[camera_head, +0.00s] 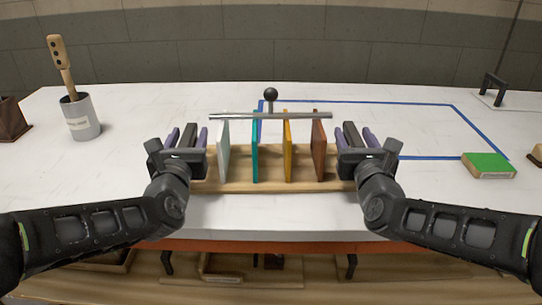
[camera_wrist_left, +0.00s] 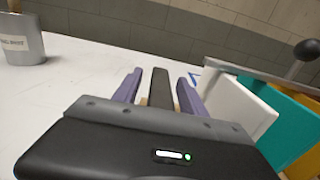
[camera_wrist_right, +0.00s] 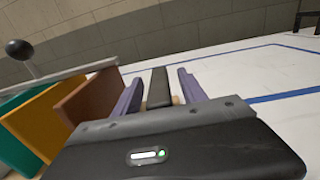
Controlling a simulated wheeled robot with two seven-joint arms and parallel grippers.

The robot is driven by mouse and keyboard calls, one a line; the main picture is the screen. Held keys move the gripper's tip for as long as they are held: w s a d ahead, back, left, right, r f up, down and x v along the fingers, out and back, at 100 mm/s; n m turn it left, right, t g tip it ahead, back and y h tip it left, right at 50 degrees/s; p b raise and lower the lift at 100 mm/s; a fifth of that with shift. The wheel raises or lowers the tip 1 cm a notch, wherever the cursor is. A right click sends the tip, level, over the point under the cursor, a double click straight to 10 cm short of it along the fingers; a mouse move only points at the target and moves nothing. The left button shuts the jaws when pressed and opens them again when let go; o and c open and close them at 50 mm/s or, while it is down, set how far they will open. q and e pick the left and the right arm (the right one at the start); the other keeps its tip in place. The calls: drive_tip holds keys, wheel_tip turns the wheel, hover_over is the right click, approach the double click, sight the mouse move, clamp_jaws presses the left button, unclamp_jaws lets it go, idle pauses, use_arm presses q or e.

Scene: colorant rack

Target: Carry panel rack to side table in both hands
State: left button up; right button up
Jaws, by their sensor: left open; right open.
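The panel rack (camera_head: 270,186) is a wooden base on the white table, holding a white panel (camera_head: 223,150), a teal panel (camera_head: 255,147), a yellow panel (camera_head: 287,150) and a brown panel (camera_head: 318,150) upright. A metal bar (camera_head: 270,116) lies across above them. My left gripper (camera_head: 188,135) is open at the rack's left end, beside the white panel. My right gripper (camera_head: 352,135) is open at the rack's right end, beside the brown panel. In the wrist views a dark bar shows between each pair of fingers; whether the fingers touch it I cannot tell.
A grey cup with a wooden-handled tool (camera_head: 80,118) stands at the left. A blue tape outline (camera_head: 400,103) marks the table behind and right of the rack. A green-topped block (camera_head: 488,166) sits at the right. A black-knobbed post (camera_head: 270,95) stands behind the bar.

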use_arm(q)
drive_tip(key=shift+w, duration=0.35)
use_arm(e)
drive_tip(key=shift+w, duration=0.3)
use_arm(q)
drive_tip(key=shift+c, duration=0.4)
use_arm(e)
drive_tip(key=shift+c, duration=0.4)
use_arm(q)
clamp_jaws()
use_arm(e)
clamp_jaws()
use_arm(q)
drive_tip(key=shift+r, duration=0.15)
use_arm(e)
drive_tip(key=shift+r, duration=0.15)
